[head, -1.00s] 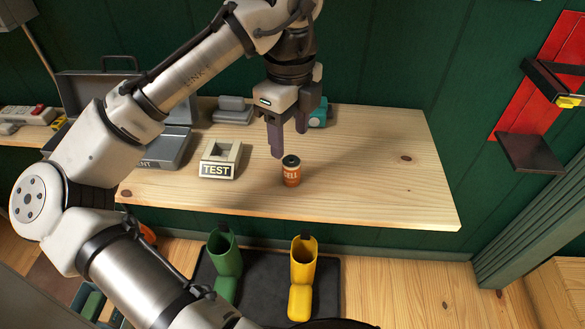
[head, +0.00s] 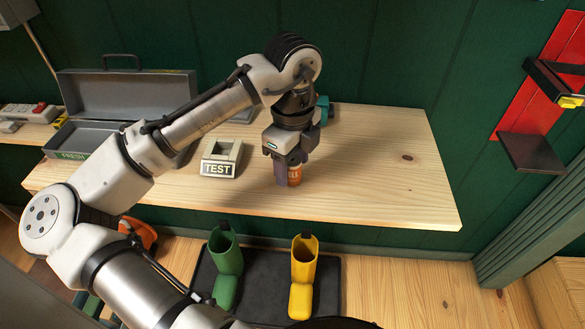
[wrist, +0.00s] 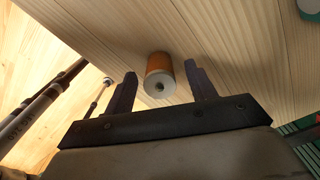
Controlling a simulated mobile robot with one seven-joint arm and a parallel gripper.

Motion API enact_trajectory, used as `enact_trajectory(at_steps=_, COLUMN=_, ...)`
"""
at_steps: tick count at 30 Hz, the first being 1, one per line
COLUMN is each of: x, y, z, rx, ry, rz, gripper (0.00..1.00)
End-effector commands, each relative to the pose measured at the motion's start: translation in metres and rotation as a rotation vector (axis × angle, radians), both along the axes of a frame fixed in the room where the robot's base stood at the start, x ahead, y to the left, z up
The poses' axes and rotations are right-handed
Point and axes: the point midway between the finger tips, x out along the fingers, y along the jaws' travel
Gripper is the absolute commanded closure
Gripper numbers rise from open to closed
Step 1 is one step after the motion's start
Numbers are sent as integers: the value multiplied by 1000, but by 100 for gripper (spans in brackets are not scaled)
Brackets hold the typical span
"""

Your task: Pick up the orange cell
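The orange cell (head: 294,175) stands upright on the wooden workbench (head: 385,180), near its front edge. In the head view my gripper (head: 287,177) is lowered over it, and its fingers hide part of the cell. In the wrist view the orange cell (wrist: 160,75), with its pale end and dark centre, shows between the two fingers of my gripper (wrist: 159,88).
A TEST block (head: 220,158) stands left of the cell. An open grey case (head: 130,95) marked FRESH is further left. A teal object (head: 323,108) lies behind my gripper. Green (head: 225,265) and yellow boots (head: 302,275) stand below the bench. The bench's right side is clear.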

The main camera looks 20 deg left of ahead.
Motion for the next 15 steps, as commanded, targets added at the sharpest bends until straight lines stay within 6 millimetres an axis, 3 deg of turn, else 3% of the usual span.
enact_trajectory(at_steps=2, x=0, y=0, z=0, rx=0, ry=0, rz=0, gripper=54)
enact_trajectory(at_steps=11, x=0, y=0, z=0, rx=0, ry=0, rz=1, gripper=94)
enact_trajectory(at_steps=15, x=0, y=0, z=1, rx=0, ry=-1, rz=1, gripper=95)
